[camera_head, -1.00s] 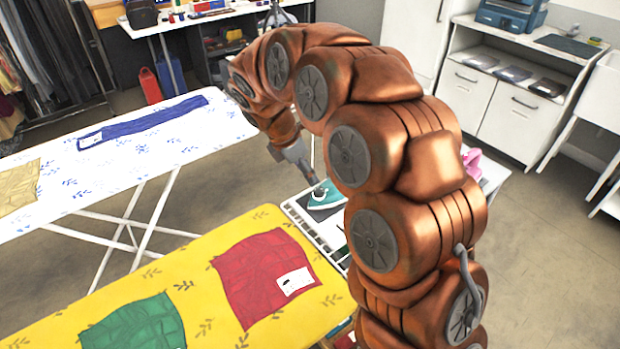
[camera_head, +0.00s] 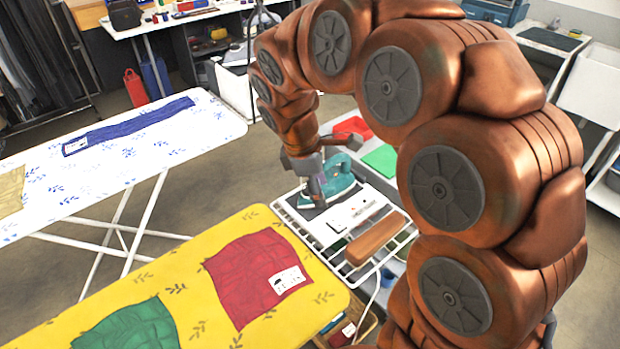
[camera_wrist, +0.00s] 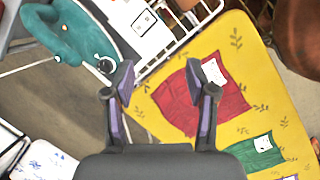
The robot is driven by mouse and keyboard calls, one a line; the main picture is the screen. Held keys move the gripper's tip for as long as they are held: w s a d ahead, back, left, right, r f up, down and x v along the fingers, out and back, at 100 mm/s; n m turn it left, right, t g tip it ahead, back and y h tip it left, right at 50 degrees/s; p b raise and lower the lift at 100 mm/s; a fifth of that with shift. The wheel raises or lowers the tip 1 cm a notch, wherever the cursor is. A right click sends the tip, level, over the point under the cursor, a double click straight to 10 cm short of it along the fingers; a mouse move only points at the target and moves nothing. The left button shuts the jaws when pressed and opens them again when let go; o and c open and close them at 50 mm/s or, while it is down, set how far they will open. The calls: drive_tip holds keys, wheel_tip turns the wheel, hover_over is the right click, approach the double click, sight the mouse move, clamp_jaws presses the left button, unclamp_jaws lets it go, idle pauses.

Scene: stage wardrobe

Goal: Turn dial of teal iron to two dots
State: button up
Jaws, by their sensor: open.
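The teal iron (camera_head: 338,176) stands on the white wire rack (camera_head: 398,240) at the end of the yellow ironing board, partly hidden behind my gripper. In the wrist view the teal iron (camera_wrist: 68,36) is at the upper left, with its handle, a round dark spot near its front end and a grey soleplate edge showing. I cannot read any dial marks. My gripper (camera_head: 318,196) is just in front of the iron in the head view. In the wrist view my gripper (camera_wrist: 160,80) is open and empty, its fingers apart, with the iron beyond the left fingertip.
The yellow ironing board (camera_head: 230,215) carries a red cloth (camera_head: 255,270) and a green cloth (camera_head: 130,328). A wooden block (camera_head: 376,238) lies on the rack. A white ironing board (camera_head: 100,165) with a blue cloth (camera_head: 128,124) stands behind. Bare floor lies between the boards.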

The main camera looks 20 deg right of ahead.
drive_tip(key=s+d+r+m+g+y, duration=0.1)
drive_tip(key=s+m, duration=0.6)
drive_tip(key=s, duration=0.7)
drive_tip(key=shift+s+d+r+m+y+p, duration=0.25)
drive_tip(key=shift+s+m+y+p, duration=0.05)
drive_tip(key=shift+s+m+p, duration=0.1)
